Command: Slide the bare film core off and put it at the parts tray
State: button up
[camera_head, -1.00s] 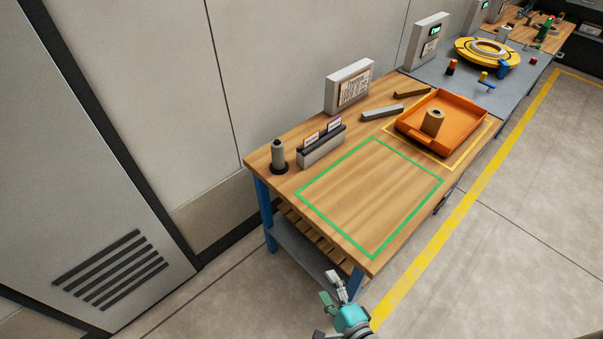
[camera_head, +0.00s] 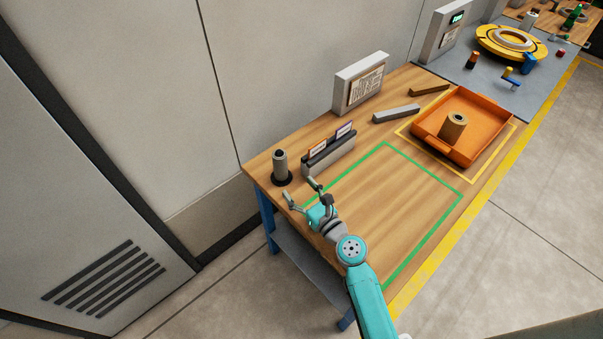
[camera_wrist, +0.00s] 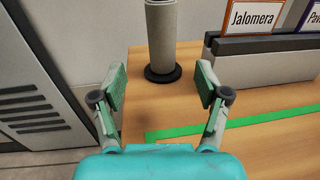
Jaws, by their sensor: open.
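A grey cylindrical core (camera_head: 280,166) stands upright on a post with a round black base at the table's left end. In the wrist view the core (camera_wrist: 161,35) is straight ahead, its top cut off by the frame edge. My gripper (camera_head: 303,191) is open and empty, just in front of the core and apart from it. In the wrist view my gripper's fingers (camera_wrist: 160,85) stand to either side of the core's line, with the base beyond them. The orange tray (camera_head: 488,115) lies inside a yellow outline on the right and holds a tan roll (camera_head: 453,126).
A grey card holder (camera_head: 329,156) with name cards stands just right of the core. A sign box (camera_head: 361,83) and two bars (camera_head: 396,113) lie farther back. The green-outlined area (camera_head: 400,200) holds no objects; my arm crosses its near left part.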

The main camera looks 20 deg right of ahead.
aim_at(279, 151)
jog(key=shift+w, duration=0.75)
jog(key=w, duration=0.3)
jog(key=w+a, duration=0.1)
jog(key=w, duration=0.5)
jog(key=shift+w+a, duration=0.2)
jog(key=shift+a, duration=0.2)
grip_shut()
jog(key=shift+r, duration=4.55)
jog(key=shift+r, duration=2.45)
jog(key=shift+s, duration=0.1)
